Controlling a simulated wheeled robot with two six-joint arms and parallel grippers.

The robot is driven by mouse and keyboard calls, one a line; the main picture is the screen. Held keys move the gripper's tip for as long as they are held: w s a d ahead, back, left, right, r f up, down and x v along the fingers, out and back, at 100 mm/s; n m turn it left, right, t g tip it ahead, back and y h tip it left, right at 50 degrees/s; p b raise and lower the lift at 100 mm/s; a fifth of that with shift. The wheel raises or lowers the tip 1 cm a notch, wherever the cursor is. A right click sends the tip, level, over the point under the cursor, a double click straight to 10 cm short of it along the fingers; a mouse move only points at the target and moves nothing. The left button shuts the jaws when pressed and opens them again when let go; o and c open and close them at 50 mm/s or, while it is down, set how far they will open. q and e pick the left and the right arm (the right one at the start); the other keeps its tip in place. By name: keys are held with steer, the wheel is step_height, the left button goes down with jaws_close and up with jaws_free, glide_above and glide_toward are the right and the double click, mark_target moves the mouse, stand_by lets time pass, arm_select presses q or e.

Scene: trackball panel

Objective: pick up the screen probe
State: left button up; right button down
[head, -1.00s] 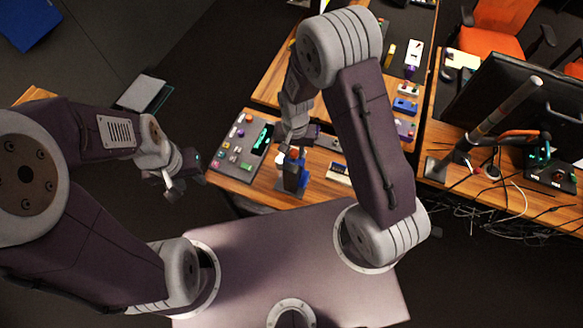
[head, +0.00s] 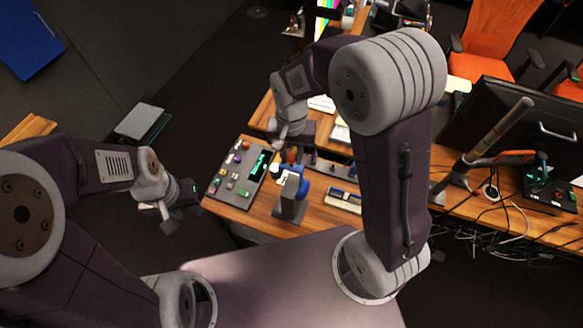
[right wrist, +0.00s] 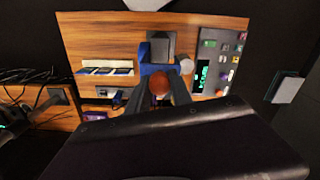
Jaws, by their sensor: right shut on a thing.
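A round orange-brown piece (right wrist: 159,84), which looks like the end of the screen probe, sits between the fingers of my right gripper (right wrist: 161,90) in the right wrist view. It also shows below that gripper in the head view (head: 291,155). The rest of the probe is hidden or too small to tell. A grey and blue stand (head: 292,205) is just below, on the wooden desk; its blue part shows around the fingers in the right wrist view. My left gripper (head: 172,217) hangs left of the desk, away from everything; its jaw opening is unclear.
A dark panel (head: 240,173) with coloured buttons and a green display lies left of the stand. A whitish tray (head: 342,199) lies to its right. A monitor (head: 505,125) and cables occupy the right desk. The floor left of the desk is mostly clear.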

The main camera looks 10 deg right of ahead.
step_height(320, 180, up, 6)
steer(key=shift+f, duration=0.1)
steer(key=shift+r+p, duration=0.6)
steer(key=shift+r, duration=0.05)
steer(key=shift+f, duration=0.2)
